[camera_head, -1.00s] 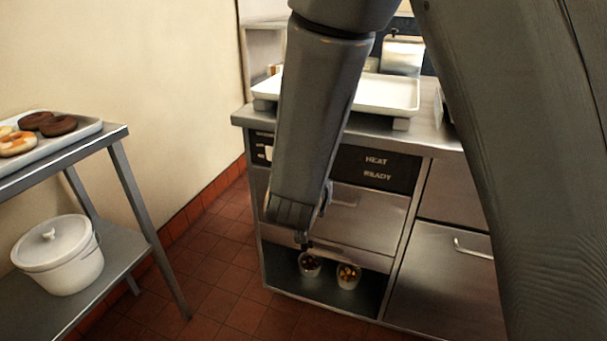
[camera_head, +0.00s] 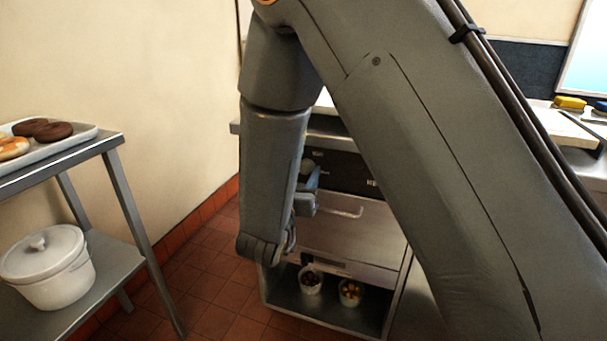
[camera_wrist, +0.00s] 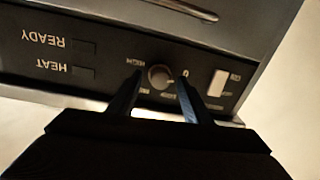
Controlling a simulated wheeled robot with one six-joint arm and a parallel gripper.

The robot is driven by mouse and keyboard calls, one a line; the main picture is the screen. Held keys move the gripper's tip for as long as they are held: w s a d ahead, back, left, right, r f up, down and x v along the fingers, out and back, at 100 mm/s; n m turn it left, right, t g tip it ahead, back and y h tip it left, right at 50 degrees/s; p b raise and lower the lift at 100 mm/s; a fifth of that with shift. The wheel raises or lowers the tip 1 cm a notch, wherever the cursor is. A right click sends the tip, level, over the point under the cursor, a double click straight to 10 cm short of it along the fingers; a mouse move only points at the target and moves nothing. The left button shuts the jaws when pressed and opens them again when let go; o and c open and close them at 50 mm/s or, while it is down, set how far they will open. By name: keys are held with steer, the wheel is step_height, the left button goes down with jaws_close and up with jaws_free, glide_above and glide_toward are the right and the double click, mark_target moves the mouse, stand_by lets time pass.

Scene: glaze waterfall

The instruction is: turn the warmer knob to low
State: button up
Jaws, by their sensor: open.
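The warmer knob (camera_wrist: 160,77) is a small round grey knob on the dark control panel, with small labels around it that are too blurred to read surely. In the wrist view the panel lettering is upside down. My gripper (camera_wrist: 160,82) is open, with one finger on each side of the knob. I cannot tell if the fingers touch it. In the head view my gripper (camera_head: 312,182) is at the panel on the warmer's front (camera_head: 345,240), partly hidden by my arm. I cannot read the knob's setting.
A white switch (camera_wrist: 217,83) sits beside the knob, near one finger. A drawer handle (camera_head: 340,211) juts out below the panel. Two cups (camera_head: 349,292) stand in the open bay beneath. A rack with a donut tray (camera_head: 75,143) and a white pot (camera_head: 48,268) stands left.

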steer(key=shift+w+d, duration=0.15)
steer(key=shift+w, duration=0.3)
steer(key=shift+c, duration=0.4)
steer(key=c, duration=1)
steer(key=shift+m, duration=0.3)
steer(key=m+b, duration=0.2)
steer(key=m, duration=0.4)
steer(key=m+b, duration=0.2)
steer(key=m, duration=0.2)
steer(key=shift+m+h, duration=0.4)
steer(key=shift+m+b, duration=0.55)
steer(key=shift+m, duration=1.05)
